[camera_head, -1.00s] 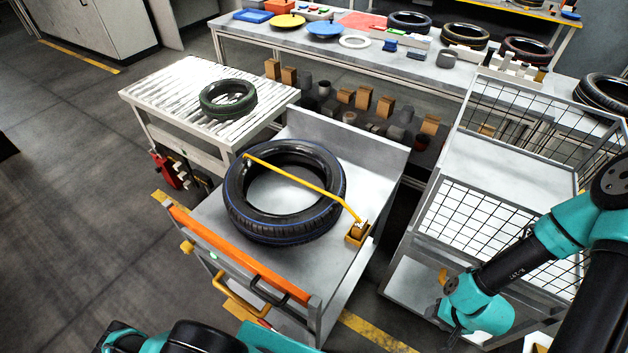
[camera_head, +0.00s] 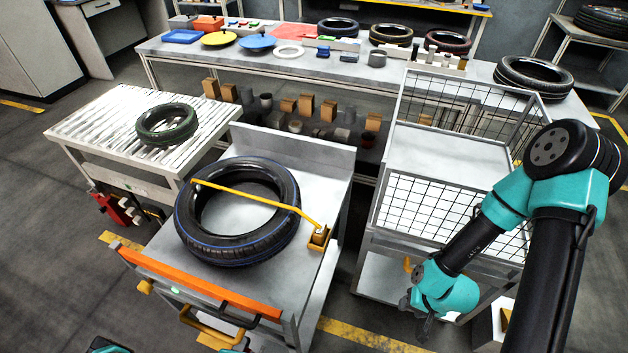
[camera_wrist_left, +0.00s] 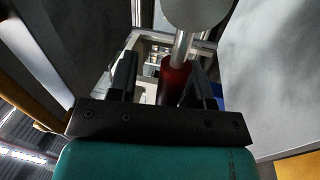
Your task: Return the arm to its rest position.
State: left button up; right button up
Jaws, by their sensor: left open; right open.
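My left arm shows only as small teal parts at the bottom edge of the head view, with its fingers out of that view. In the left wrist view my left gripper (camera_wrist_left: 163,75) has its two dark fingers apart. A red cylinder and a metal rod (camera_wrist_left: 176,72) appear between and beyond them; contact cannot be told. My right arm comes down from the right in the head view. Its gripper (camera_head: 420,325) hangs low in front of the wire cage cart and looks empty; its fingers are small and dark.
A large tyre (camera_head: 240,250) lies on the metal cart (camera_head: 305,265), under a yellow bar (camera_head: 250,200). A green tyre (camera_head: 166,125) lies on the roller table (camera_head: 95,130). The wire cage cart (camera_head: 435,155) stands beside my right arm.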

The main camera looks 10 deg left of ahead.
pick_arm(q)
jog(key=shift+r+m, duration=0.25)
jog(key=shift+m, duration=0.25)
jog(key=shift+f, duration=0.1)
jog(key=shift+s+a+f+n, duration=0.15)
jog(key=shift+s+f+n, duration=0.2)
jog(key=shift+s, duration=0.3)
jog(key=shift+s+a+f+n, duration=0.1)
jog(key=shift+s+f+n, duration=0.3)
jog(key=shift+s, duration=0.3)
jog(key=shift+s+a+f+n, duration=0.2)
jog(key=shift+s+n, duration=0.25)
jog(key=shift+s, duration=0.2)
jog(key=shift+w, duration=0.1)
